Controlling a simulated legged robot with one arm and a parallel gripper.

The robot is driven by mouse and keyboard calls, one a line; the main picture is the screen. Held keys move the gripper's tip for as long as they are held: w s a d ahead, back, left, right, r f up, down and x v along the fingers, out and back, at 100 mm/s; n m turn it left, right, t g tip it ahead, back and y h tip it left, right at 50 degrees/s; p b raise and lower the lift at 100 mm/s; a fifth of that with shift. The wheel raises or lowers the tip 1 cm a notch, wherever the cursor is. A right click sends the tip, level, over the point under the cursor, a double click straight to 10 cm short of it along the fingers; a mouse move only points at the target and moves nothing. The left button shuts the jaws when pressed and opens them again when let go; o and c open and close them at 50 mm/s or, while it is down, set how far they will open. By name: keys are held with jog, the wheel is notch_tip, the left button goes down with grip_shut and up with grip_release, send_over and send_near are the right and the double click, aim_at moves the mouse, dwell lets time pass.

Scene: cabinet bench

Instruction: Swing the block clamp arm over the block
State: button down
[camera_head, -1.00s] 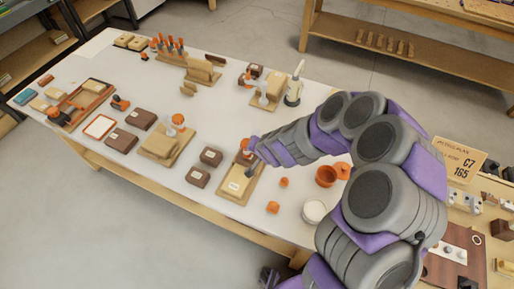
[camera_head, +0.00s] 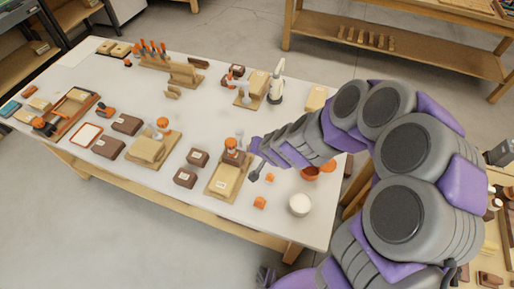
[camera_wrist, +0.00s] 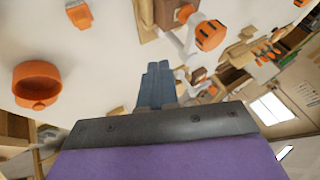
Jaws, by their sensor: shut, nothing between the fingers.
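The block clamp stands on a wooden board (camera_head: 211,187) near the right front of the table. The clamp's orange knob (camera_head: 231,143) is over a brown base at the far end, and the pale block's top looks uncovered. In the wrist view an orange-tipped pale clamp arm (camera_wrist: 208,36) shows ahead and right of my fingers. My gripper (camera_head: 255,176) is shut and empty, just right of the board, apart from the knob. Its closed fingers (camera_wrist: 157,84) show in the wrist view.
An orange cup (camera_head: 309,173), small orange pieces (camera_head: 260,202) and a white round container (camera_head: 300,204) stand right of the board. Dark brown boxes (camera_head: 186,177) and another clamp board (camera_head: 151,150) stand left. A white bottle-like tool (camera_head: 276,83) stands behind.

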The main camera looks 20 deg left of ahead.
jog(key=s+d+r+n+g, duration=0.2)
jog(key=s+d+r+g, duration=0.1)
jog(key=s+d+r, duration=0.75)
jog(key=s+d+r+m+g+h, duration=0.1)
jog(key=s+d+r, duration=0.3)
jog(key=s+d, duration=0.4)
jog(key=s+d+r+m+g+h, duration=0.1)
jog(key=s+d+r+g+h, duration=0.2)
jog(key=s+d, duration=0.6)
jog(key=shift+s+d+r+h, duration=0.3)
jog(key=shift+s+r+h, duration=0.3)
jog(key=shift+s, duration=0.35)
jog(key=shift+a, duration=0.25)
